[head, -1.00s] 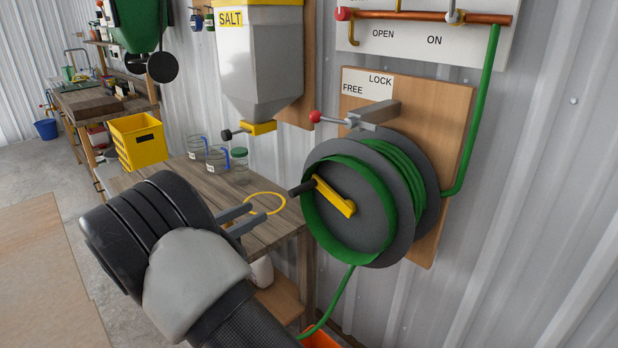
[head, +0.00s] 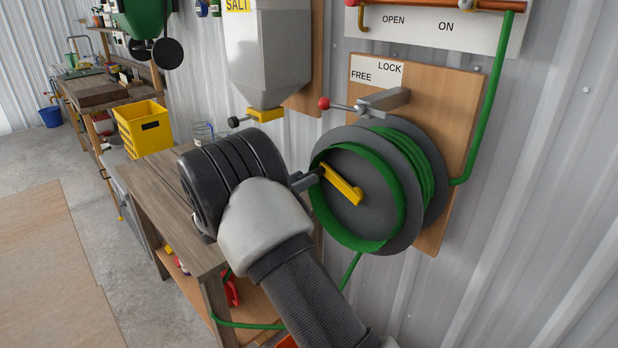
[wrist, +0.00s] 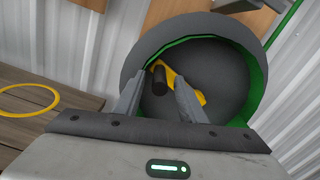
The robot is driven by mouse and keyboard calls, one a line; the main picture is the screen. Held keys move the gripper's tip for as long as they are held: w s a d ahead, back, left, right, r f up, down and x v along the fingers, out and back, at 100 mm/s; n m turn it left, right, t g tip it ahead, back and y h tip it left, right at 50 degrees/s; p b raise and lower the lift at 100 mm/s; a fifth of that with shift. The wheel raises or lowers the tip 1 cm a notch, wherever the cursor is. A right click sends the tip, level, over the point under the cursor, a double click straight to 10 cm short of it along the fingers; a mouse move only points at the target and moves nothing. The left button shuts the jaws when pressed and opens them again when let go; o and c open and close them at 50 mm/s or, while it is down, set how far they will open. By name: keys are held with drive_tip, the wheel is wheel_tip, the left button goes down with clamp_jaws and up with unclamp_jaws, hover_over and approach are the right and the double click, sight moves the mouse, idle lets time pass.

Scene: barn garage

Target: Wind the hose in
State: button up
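The hose reel (head: 352,200) is a grey drum on a wooden wall board. Part of the green hose (head: 413,172) is wound on it, and a length hangs below and runs left under the bench. A yellow crank (head: 343,185) sits on the reel's face; its black handle (wrist: 159,84) points out towards me. My gripper (head: 305,180) is at the handle. In the wrist view, my gripper (wrist: 159,80) is open, with the handle between its fingers and gaps visible beside it. The red-knobbed lever (head: 324,103) above points left, below the FREE end of the FREE/LOCK label (head: 376,71).
A wooden bench (head: 160,195) stands left of the reel, under my wrist. A yellow ring (wrist: 28,99) lies on it. A salt hopper (head: 265,60) hangs above, and a yellow crate (head: 143,127) stands behind. A pipe with valves runs along the wall above the reel.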

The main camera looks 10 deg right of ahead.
sight(322, 169)
drive_tip(key=shift+x, duration=1.6)
clamp_jaws()
